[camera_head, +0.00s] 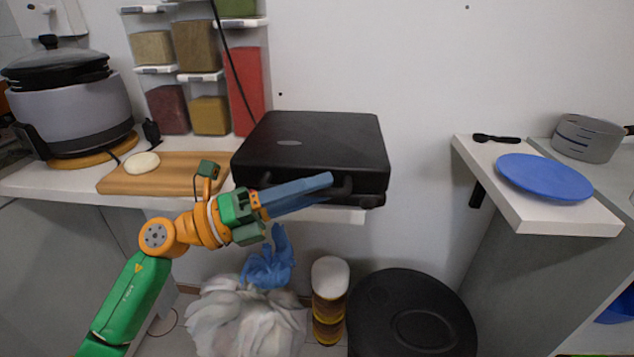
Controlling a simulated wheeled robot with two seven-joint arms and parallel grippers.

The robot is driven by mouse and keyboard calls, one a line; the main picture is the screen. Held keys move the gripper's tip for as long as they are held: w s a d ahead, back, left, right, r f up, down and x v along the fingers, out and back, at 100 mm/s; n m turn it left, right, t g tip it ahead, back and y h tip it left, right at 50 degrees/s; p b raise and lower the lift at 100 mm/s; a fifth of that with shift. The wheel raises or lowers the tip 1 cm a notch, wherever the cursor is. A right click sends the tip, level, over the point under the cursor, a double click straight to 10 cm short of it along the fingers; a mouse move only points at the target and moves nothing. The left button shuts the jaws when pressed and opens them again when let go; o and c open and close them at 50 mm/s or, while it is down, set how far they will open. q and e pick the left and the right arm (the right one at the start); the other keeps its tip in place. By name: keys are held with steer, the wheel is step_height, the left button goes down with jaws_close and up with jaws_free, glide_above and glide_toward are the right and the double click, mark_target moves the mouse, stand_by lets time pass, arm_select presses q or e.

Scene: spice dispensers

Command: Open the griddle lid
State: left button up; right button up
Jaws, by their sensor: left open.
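The griddle (308,150) is a black box-shaped appliance on the white counter, with its lid shut and a small grey badge on top. A dark handle (343,186) shows at the front right of it, partly hidden by my gripper. My left gripper (326,180) comes in from the lower left, with blue fingers in front of the griddle's front face, close to the handle. The gripper is open. I cannot tell whether the fingers touch the handle. My right gripper is not in view.
A wooden board (175,178) with a pale oval item lies left of the griddle, beside a grey cooker (78,115). Spice dispensers (195,48) hang behind. A blue plate (545,177) rests on the right shelf. A black round bin (412,315) stands below.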

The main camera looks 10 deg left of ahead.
arm_select(q)
steer(key=shift+d, duration=0.15)
jaws_close()
stand_by(1.4)
